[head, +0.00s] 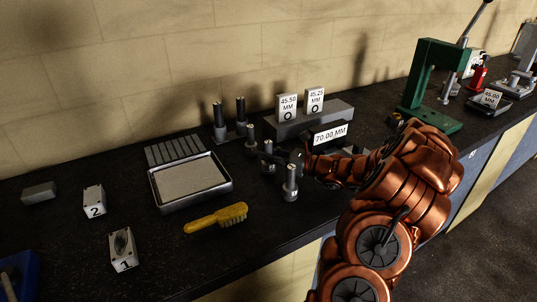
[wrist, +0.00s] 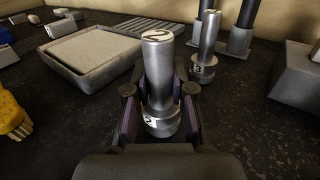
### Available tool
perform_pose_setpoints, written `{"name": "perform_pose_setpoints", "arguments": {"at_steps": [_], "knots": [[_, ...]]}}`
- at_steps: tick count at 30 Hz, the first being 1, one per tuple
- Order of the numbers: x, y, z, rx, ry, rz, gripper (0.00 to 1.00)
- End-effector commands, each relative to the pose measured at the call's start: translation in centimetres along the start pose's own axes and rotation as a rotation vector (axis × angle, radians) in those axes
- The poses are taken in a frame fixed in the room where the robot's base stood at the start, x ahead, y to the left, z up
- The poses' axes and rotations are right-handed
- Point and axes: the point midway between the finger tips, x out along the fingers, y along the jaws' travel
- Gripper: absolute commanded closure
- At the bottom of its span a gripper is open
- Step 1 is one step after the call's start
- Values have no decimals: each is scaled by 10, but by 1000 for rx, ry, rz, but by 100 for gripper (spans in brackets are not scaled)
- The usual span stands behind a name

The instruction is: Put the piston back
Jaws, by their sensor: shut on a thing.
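My gripper (wrist: 160,95) is shut on a silver metal piston (wrist: 158,75) with a label reading 2 near its base. The piston stands upright between the two fingers. I cannot tell whether its base touches the bench. In the head view my gripper (head: 272,158) reaches in from the right around this piston (head: 268,147), partly hiding it. A similar piston labelled 3 (wrist: 205,55) stands upright behind it; it also shows in the head view (head: 251,139). Another upright piston (head: 290,183) stands nearer the bench's front, its label unreadable.
A shallow grey tray (head: 160,199), a yellow brush (head: 215,218) and blocks labelled 2 (head: 94,201) and 1 (head: 123,250) lie left. Two dark-topped posts (head: 219,118) stand behind. A grey block (head: 335,113) with size signs and a green press (head: 425,85) stand right.

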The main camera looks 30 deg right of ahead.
Motion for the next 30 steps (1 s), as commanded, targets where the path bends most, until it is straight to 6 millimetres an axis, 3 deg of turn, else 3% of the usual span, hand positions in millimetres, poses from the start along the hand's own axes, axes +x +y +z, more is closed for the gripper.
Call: {"name": "perform_pose_setpoints", "arguments": {"at_steps": [14, 15, 22, 30], "knots": [[0, 0, -6, 0, -2, 0, 100], [0, 0, -7, 0, -2, 1, 76], [0, 0, -7, 0, -1, 1, 52], [0, 0, -7, 0, -1, 1, 52]]}}
